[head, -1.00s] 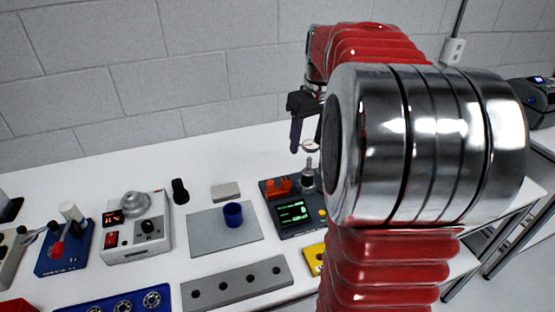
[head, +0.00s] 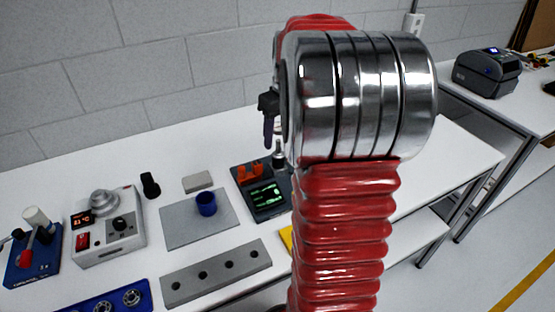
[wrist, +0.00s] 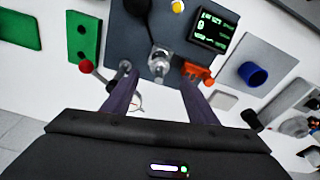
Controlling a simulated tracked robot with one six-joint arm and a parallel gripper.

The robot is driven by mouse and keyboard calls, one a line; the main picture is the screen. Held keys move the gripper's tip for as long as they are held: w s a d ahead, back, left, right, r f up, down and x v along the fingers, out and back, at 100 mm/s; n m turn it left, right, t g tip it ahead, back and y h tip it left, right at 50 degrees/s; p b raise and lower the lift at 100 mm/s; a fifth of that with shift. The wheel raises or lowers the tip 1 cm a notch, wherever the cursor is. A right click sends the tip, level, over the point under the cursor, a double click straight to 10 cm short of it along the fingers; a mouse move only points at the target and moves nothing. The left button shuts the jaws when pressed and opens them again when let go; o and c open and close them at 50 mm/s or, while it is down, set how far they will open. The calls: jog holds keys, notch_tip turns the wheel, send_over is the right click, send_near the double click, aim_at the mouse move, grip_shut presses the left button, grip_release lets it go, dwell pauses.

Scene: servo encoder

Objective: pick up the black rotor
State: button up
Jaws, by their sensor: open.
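The likely black rotor (head: 150,185) is a small dark upright piece on the white bench in the head view, between the grey box and a light block. In the wrist view it appears as a dark piece (wrist: 252,119) at the right, outside my fingers. My gripper (wrist: 160,80) is open above the bench. Its purple fingers point towards a metal post (wrist: 158,63) on a dark device, and nothing is gripped. In the head view my arm hides much of the gripper; one finger shows.
A dark device with a green-lit screen (head: 267,195), a blue cup (head: 206,204) on a grey plate, a grey bar with holes (head: 216,272) and a grey box with a knob (head: 107,228) crowd the bench. A round dial (wrist: 135,103) shows near my left finger. The back strip is clear.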

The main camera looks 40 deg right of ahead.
aim_at(279, 141)
jog(key=shift+w+f, duration=0.15)
jog(key=shift+f, duration=0.6)
jog(key=shift+w+f, duration=0.1)
jog(key=shift+f, duration=0.65)
jog(key=shift+w+d+f, duration=0.1)
jog(key=shift+w+f, duration=0.05)
jog(key=shift+f, duration=0.7)
jog(key=shift+w+a+f, duration=0.1)
jog(key=shift+w+f, duration=0.1)
jog(key=shift+f, duration=0.65)
jog(key=shift+w+d+f, duration=0.1)
jog(key=shift+w+f, duration=0.05)
jog(key=shift+f, duration=0.7)
grip_shut()
